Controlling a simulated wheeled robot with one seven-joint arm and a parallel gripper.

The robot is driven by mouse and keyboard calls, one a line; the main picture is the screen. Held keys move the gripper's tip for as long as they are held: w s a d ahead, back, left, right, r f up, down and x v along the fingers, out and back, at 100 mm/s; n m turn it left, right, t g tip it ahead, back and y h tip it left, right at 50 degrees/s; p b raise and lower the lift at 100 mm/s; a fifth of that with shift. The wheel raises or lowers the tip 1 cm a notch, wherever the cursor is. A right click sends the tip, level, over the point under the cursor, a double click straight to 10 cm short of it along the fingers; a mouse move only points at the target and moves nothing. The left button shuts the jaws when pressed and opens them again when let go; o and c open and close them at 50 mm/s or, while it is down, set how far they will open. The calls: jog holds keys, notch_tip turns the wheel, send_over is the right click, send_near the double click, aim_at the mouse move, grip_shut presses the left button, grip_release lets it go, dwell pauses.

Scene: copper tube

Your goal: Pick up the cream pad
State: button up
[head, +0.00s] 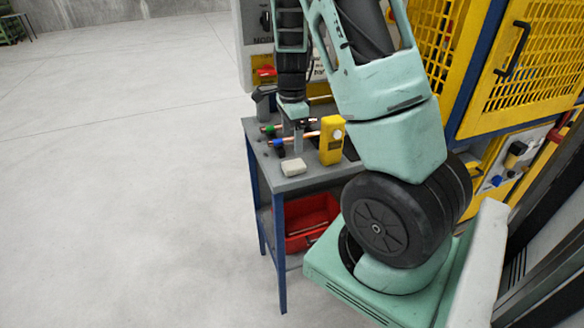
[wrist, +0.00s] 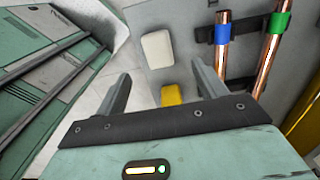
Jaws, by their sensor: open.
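The cream pad (head: 293,167) lies on the grey table top near its front edge. It also shows in the wrist view (wrist: 157,47), above and between my fingers in the picture. My gripper (head: 292,138) is over the table, near the copper tubes and behind the pad in the head view. In the wrist view my gripper (wrist: 161,83) has its two fingers spread wide with nothing between them that I can see held. The pad is apart from both fingers.
Copper tubes with a blue collar (wrist: 222,36) and a green collar (wrist: 279,22) lie beside the pad. A yellow device (head: 331,140) stands on the table (head: 310,180). A red bin (head: 308,220) is on the shelf below. Yellow mesh fencing (head: 535,50) rises behind at right.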

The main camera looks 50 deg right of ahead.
aim_at(294, 164)
notch_tip(294, 164, down, 4)
jog(key=shift+r, duration=0.1)
jog(key=f, duration=0.3)
jog(key=f+p, duration=0.1)
jog(key=shift+s+d+f, duration=0.1)
jog(key=shift+s+f, duration=0.15)
jog(key=shift+s, duration=0.1)
jog(key=shift+f, duration=0.5)
jog(key=c, duration=1.1)
jog(key=shift+c, duration=0.2)
jog(key=shift+r, duration=0.15)
notch_tip(294, 164, up, 10)
